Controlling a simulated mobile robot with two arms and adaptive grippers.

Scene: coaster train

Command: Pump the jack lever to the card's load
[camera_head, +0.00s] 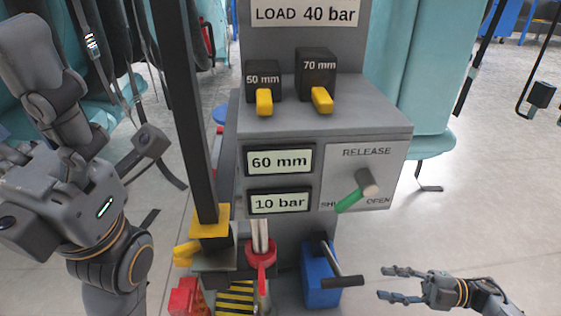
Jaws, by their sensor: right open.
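The card (305,13) at the top reads LOAD 40 bar. The lower display (281,202) reads 10 bar and the upper display (279,160) reads 60 mm. The release valve's green handle (350,201) points down-left toward SHUT. The blue jack pump (318,272) stands low, with its dark lever (343,282) sticking out to the right. My right gripper (388,283) is open and empty, right of the lever's end and apart from it. My left arm stands at the left; its fingertips do not show.
Blocks marked 50 mm (263,80) and 70 mm (316,68) with yellow tabs sit on the grey console (300,118). A tall black post (186,110) rises left of it. A red clamp (261,252) stands left of the pump.

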